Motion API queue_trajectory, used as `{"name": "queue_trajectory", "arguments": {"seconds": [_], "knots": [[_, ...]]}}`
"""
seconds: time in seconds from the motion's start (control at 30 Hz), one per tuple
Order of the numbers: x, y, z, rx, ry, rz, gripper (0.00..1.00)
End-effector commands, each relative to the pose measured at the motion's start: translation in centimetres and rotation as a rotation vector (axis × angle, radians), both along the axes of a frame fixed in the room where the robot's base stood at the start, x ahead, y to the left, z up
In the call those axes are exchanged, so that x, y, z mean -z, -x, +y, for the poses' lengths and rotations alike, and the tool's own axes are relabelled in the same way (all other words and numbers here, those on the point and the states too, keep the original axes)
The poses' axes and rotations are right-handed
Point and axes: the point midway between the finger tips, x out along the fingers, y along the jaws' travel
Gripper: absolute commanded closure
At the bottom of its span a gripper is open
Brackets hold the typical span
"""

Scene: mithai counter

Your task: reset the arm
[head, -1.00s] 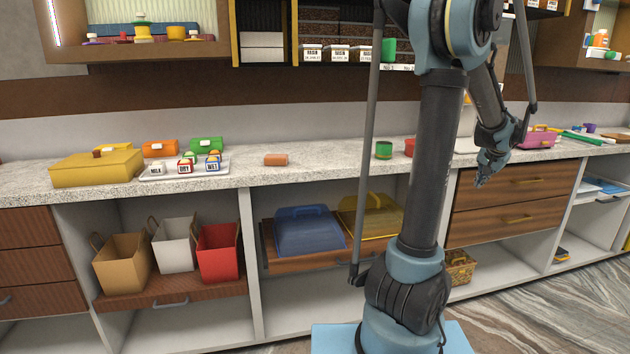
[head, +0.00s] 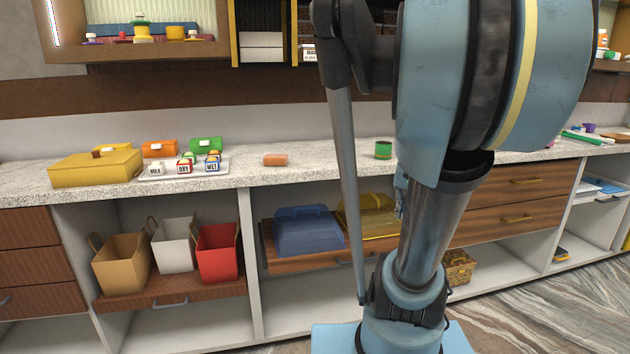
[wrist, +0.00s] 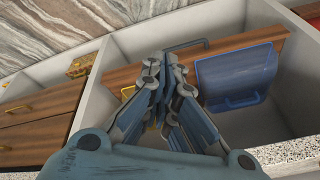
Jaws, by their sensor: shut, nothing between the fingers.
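In the wrist view my gripper (wrist: 168,62) is shut with nothing between its fingers. It is in the air in front of the open counter bay. Behind its fingers are the wooden pull-out shelf and a blue lidded box (wrist: 238,75), with bits of yellow beside the fingers. In the head view my arm fills the right middle and hides most of the gripper. The same blue box shows in the head view (head: 308,235), left of my arm.
The stone counter (head: 330,172) runs across the view. It carries a yellow box (head: 95,170), a tray of small jars (head: 190,170), a tan cylinder (head: 275,160) and a green cup (head: 383,150). Below are a red bag (head: 218,253) and wooden drawers (head: 515,205).

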Motion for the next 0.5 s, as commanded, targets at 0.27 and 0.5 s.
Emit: {"name": "queue_trajectory", "arguments": {"seconds": [0.27,0.5], "knots": [[3.6,6.9,4.6,-0.163,0.047,0.054,1.0],[6.9,11.6,6.4,-0.277,0.088,0.091,1.0]]}}
